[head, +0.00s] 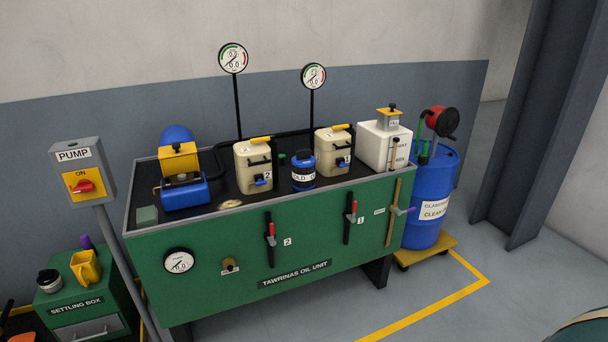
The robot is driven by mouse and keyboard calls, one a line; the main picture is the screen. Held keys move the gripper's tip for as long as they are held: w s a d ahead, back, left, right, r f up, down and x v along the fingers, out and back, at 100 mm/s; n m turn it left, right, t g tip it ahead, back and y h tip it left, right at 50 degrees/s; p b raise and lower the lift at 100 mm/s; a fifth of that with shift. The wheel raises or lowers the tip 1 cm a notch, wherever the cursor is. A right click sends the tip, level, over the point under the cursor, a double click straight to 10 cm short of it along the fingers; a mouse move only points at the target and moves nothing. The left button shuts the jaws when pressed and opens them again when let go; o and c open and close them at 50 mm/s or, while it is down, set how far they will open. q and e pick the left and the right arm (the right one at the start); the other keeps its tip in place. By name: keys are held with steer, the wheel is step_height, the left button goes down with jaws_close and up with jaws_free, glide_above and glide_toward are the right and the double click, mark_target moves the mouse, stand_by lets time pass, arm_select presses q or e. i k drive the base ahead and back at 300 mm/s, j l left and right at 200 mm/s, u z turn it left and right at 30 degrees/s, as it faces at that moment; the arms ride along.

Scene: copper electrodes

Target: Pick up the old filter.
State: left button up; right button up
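Nothing in the head view is clearly readable as the old filter. A small blue canister (303,172) with a dark top and a white label that seems to begin with "OLD" stands upright on the black top of the green oil unit (325,230), between two cream canisters. A flat tan-brown round piece (230,204) lies near the unit's front edge, left of the cream canister (253,167) marked 2. I cannot tell whether either one is the old filter. Neither of my grippers shows in the head view.
A blue motor-like block (185,193) with a yellow part sits at the left. A second cream canister (333,150) and a white tank (384,146) stand at the right. The pump switch post (82,172), settling box (77,308) and blue drum (430,205) flank the unit.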

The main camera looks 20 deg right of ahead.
mark_target(303, 163)
steer(key=i+l, duration=0.2)
steer(key=l, duration=0.2)
steer(key=i+l, duration=0.2)
steer(key=l, duration=0.2)
steer(key=i+l, duration=0.25)
steer(key=l, duration=0.15)
steer(key=i+l, duration=0.2)
steer(key=l, duration=0.2)
steer(key=i+l, duration=0.2)
steer(key=l, duration=0.15)
steer(key=i+l, duration=0.2)
steer(key=l, duration=0.2)
steer(key=i+l, duration=0.2)
steer(key=l, duration=0.2)
steer(key=i+l, duration=0.25)
steer(key=l, duration=0.15)
steer(key=u, duration=0.05)
